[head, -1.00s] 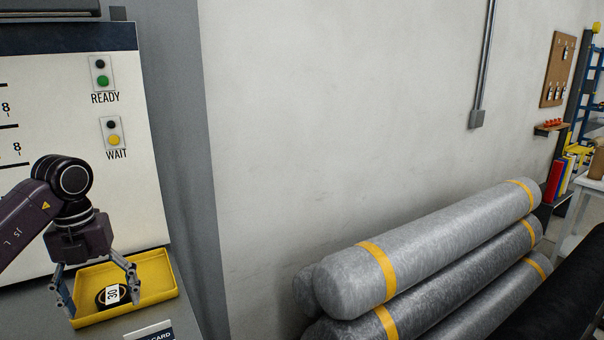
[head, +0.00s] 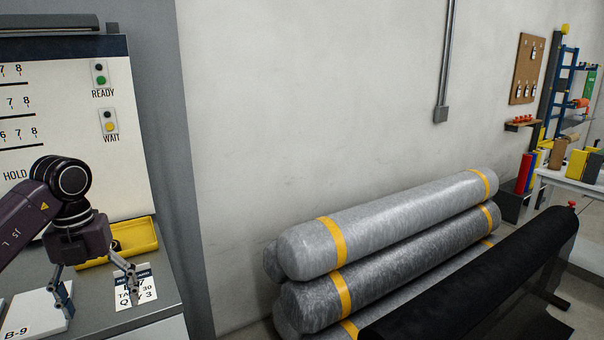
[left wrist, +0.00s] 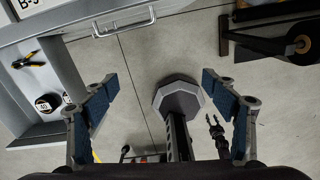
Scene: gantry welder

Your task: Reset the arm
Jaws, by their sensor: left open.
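My left gripper (head: 100,298) is open and empty in the head view, in front of the yellow tray (head: 145,238) and above the cabinet's front edge. In the left wrist view its two blue-padded fingers (left wrist: 158,82) stand wide apart with nothing between them. A dark round thing in the tray is mostly hidden behind the gripper. I do not see my right gripper for certain.
A white panel (head: 80,140) with READY and WAIT lights stands behind. Grey rolls (head: 390,225) and a black roll (head: 480,285) fill the right. An open drawer (left wrist: 65,75) holds pliers (left wrist: 25,60) and a round labelled item (left wrist: 47,103).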

